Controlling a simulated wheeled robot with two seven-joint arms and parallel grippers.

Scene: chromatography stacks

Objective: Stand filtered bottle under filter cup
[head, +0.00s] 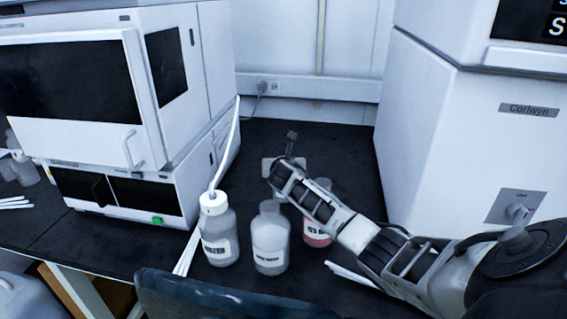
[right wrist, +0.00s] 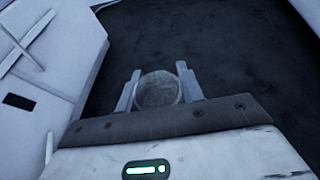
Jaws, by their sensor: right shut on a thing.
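A clear bottle with a white cap and white tubing (head: 220,250) stands left of centre on the dark bench. Its label seems to begin with "FILTER". An uncapped clear bottle (head: 270,240) with an unreadable label stands beside it. A third bottle with reddish contents (head: 318,238) stands partly behind my right forearm. My right gripper (head: 284,168) is at the back of this group. In the right wrist view its fingers are shut on a round grey thing (right wrist: 158,90), seen from above. I cannot tell whether this is a cup or a bottle. My left gripper is out of view.
White instrument stacks stand at the left (head: 185,85) and right (head: 430,130). White tubes (head: 187,252) lie on the bench (head: 300,128). A small dark fixture (head: 291,138) rises just behind my right gripper. The bench behind it is clear up to the wall.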

